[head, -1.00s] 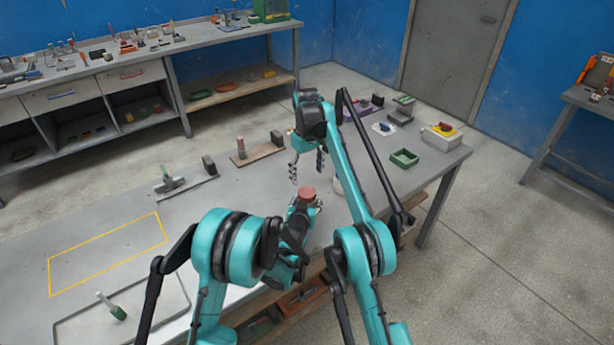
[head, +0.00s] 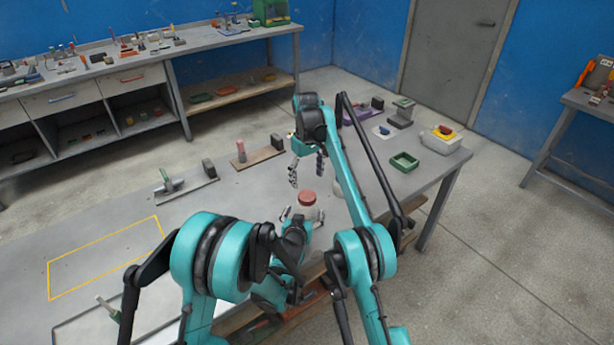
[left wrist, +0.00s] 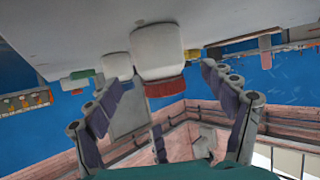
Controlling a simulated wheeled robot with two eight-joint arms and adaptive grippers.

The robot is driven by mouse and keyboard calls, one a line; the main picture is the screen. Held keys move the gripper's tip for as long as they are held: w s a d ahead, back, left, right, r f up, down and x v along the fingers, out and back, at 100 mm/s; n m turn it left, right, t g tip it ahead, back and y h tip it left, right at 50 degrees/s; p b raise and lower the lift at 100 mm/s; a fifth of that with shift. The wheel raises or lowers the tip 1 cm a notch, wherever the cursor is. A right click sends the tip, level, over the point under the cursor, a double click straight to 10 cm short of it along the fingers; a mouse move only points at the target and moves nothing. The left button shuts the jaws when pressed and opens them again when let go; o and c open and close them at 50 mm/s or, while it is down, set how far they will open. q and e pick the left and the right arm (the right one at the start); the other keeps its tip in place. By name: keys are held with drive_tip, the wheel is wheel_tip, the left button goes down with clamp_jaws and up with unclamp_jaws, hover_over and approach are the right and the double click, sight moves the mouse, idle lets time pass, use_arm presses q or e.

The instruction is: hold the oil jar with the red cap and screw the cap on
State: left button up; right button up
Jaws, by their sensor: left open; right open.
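The oil jar (head: 306,213) is a pale, upright jar on the near part of the bench. Its red cap (head: 307,197) sits on its top; how tightly, I cannot tell. In the left wrist view, which is upside down, the jar (left wrist: 157,48) and cap (left wrist: 165,88) show ahead, between the spread fingers. My left gripper (head: 302,214) is open on the near side of the jar, a finger to each side, apparently not clamping it. My right gripper (head: 307,170) is open and empty, above and behind the cap. The jar's lower part is partly hidden by my left gripper.
A second pale jar (left wrist: 116,66) stands beyond the first. A green tray (head: 404,161) and a pale box (head: 440,138) are at the right. Two stands (head: 186,190) (head: 258,157) are at the back edge. A yellow-outlined area (head: 108,258) at left is empty.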

use_arm(q)
drive_tip(key=v, duration=0.5)
drive_tip(key=shift+s+r, duration=0.1)
drive_tip(key=shift+s, duration=0.15)
drive_tip(key=shift+a, duration=0.1)
use_arm(e)
drive_tip(key=shift+r, duration=0.1)
